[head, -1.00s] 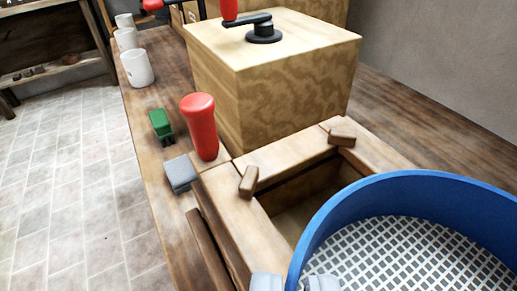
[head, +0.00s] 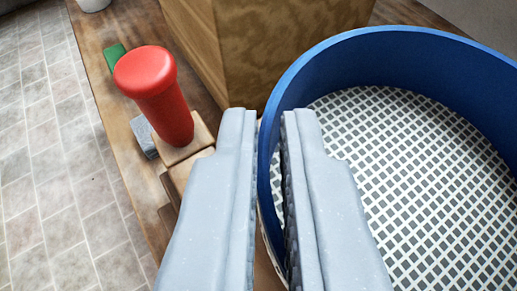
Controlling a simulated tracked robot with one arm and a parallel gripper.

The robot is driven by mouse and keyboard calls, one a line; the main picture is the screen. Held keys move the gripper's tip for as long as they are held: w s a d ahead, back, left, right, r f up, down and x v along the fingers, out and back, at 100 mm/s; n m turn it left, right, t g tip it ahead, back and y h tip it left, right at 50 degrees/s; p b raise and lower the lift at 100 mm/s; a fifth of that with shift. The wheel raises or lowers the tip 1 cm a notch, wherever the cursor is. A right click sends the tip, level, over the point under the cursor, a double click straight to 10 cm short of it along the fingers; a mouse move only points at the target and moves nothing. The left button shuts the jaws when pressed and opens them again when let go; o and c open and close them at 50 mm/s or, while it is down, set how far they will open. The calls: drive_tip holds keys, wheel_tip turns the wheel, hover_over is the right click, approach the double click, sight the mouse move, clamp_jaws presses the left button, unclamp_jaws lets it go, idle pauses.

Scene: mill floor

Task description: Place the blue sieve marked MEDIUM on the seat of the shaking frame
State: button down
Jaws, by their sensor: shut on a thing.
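The blue sieve (head: 330,68) with a white mesh floor fills the right half of the view. My gripper (head: 268,125) is shut on the sieve's left wall, one finger outside the rim and one inside. No MEDIUM mark shows on the part of the sieve in view. The wooden shaking frame (head: 187,165) shows only as a small part at the left, beside the red handle (head: 160,95). Its seat is hidden behind the sieve and my fingers. I cannot tell whether the sieve touches the frame.
A large wooden box (head: 230,45) stands behind the sieve. A grey block (head: 143,136) and a green object (head: 115,56) lie on the bench left of the red handle. A white cup (head: 93,4) is at the top edge. Tiled floor lies beyond the bench's left edge.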

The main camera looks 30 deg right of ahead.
sight(266, 220)
wheel_tip(266, 220, down, 4)
drive_tip(key=shift+r, duration=0.2)
drive_tip(key=c, duration=1.6)
unclamp_jaws()
drive_tip(key=shift+o, duration=0.2)
drive_tip(key=shift+r, duration=0.1)
drive_tip(key=b+v, duration=0.1)
drive_tip(key=v, duration=1.1)
